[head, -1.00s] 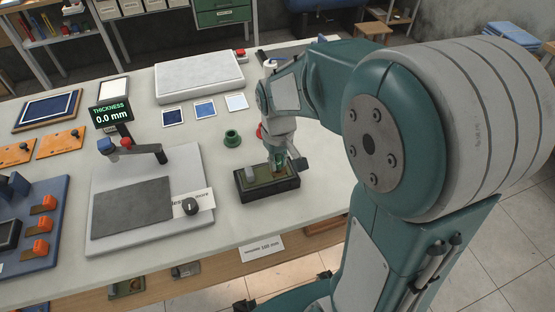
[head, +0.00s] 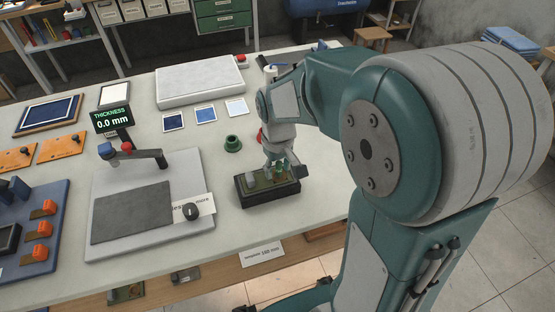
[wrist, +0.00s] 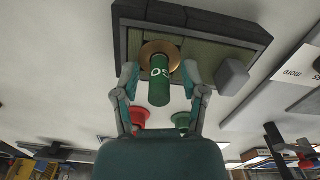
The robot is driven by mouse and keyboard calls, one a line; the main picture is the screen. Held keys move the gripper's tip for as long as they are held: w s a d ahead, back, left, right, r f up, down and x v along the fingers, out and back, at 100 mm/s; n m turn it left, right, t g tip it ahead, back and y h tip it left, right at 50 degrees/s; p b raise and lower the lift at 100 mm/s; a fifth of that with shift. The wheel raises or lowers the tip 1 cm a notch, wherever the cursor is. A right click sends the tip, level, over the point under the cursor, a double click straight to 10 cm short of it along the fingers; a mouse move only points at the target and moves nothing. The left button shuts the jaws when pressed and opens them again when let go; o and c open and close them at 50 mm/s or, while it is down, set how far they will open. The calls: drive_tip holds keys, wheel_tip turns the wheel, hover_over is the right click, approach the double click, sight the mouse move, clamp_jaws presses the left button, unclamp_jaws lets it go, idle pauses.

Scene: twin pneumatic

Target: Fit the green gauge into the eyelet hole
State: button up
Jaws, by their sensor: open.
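The green gauge (wrist: 160,82) is a short cylinder with white lettering. In the wrist view it stands at a brass eyelet ring (wrist: 147,50) on the olive top of a dark block (wrist: 205,18). Its far end lies within the ring's outline; how deep it sits in the hole is hidden. My gripper (wrist: 160,84) is open, one finger on each side of the gauge, with visible gaps. In the head view my gripper (head: 281,168) is low over the dark block (head: 268,195), at its right half, and the gauge is small there.
A grey knob (wrist: 232,77) rises from the same block beside the eyelet. A green flanged holder (head: 233,143) and a red one (head: 260,136) stand behind the block. The thickness station (head: 145,215) is to the left.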

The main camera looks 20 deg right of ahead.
wheel_tip(320, 180, up, 12)
drive_tip(key=shift+f, duration=0.1)
drive_tip(key=s+r+m+t, duration=0.1)
drive_tip(key=s+t, duration=0.4)
drive_tip(key=s, duration=0.9)
drive_tip(key=shift+s+r+m+t, duration=0.15)
drive_tip(key=shift+r+m+t, duration=0.2)
drive_tip(key=shift+m, duration=0.45)
